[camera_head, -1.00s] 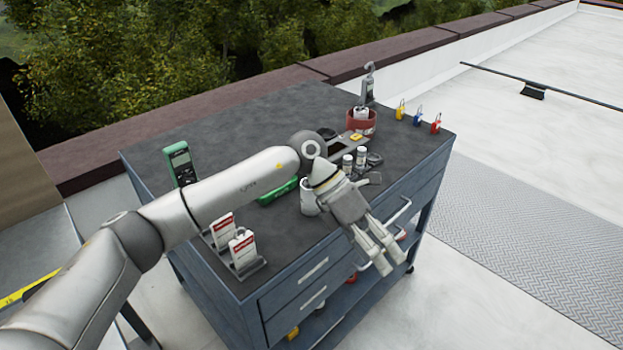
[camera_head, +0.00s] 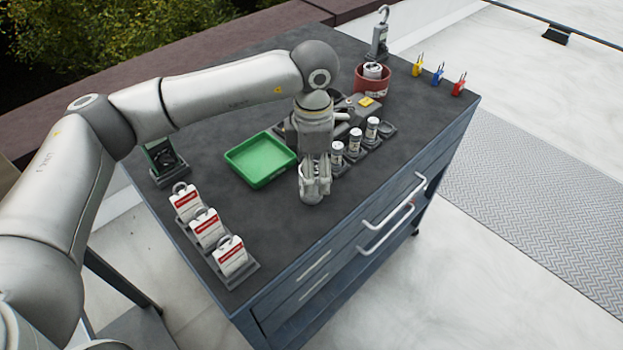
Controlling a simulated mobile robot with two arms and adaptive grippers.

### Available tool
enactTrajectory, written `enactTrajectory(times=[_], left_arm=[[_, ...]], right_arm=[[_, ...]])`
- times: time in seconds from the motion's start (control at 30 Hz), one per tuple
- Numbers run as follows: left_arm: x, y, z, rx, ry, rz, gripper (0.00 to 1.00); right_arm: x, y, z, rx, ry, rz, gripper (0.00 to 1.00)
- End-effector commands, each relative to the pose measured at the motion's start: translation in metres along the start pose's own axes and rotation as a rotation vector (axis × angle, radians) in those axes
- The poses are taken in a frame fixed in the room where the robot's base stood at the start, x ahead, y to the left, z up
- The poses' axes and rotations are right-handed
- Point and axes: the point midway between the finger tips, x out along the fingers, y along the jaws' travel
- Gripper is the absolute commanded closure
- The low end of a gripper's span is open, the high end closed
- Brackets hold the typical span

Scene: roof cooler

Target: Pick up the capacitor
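My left gripper (camera_head: 313,194) points straight down at the table top, just right of the green tray. Its fingers are low, close to the surface. A pale can, likely the capacitor, stood at about this spot a second ago; now the fingers and wrist cover that spot, so I cannot tell whether they are around it or closed on it. Three small white-and-grey cylinders (camera_head: 355,142) stand in a dark rack to the right. Another silver cylinder (camera_head: 373,71) sits in the red bowl (camera_head: 371,86). My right gripper is not in view.
The green tray (camera_head: 237,161) is empty. White-and-red tags (camera_head: 207,228) stand in a holder at the front left. A green meter (camera_head: 163,157) stands behind them. Coloured padlocks (camera_head: 438,75) line the far right edge. The front of the grey table top (camera_head: 290,235) is clear.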

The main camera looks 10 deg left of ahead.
Motion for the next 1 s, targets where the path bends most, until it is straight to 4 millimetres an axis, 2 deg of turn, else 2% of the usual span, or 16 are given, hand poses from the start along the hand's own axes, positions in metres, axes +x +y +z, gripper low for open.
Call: enactTrajectory(times=[0.13,0.33,0.47,0.67,1.0], left_arm=[[0.015,-0.003,-0.003,0.0,0.003,-0.004,0.3],[0.044,-0.004,-0.004,-0.001,0.001,-0.002,0.3],[0.051,-0.004,-0.004,0.0,0.0,-0.001,0.3],[0.052,-0.004,-0.004,0.0,0.0,0.0,0.31],[0.051,-0.004,-0.004,0.0,0.0,0.0,0.75]], right_arm=[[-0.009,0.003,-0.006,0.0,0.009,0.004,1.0],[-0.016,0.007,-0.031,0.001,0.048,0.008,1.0],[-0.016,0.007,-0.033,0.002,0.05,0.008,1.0],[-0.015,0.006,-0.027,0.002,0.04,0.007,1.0],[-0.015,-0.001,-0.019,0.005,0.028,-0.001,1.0]])
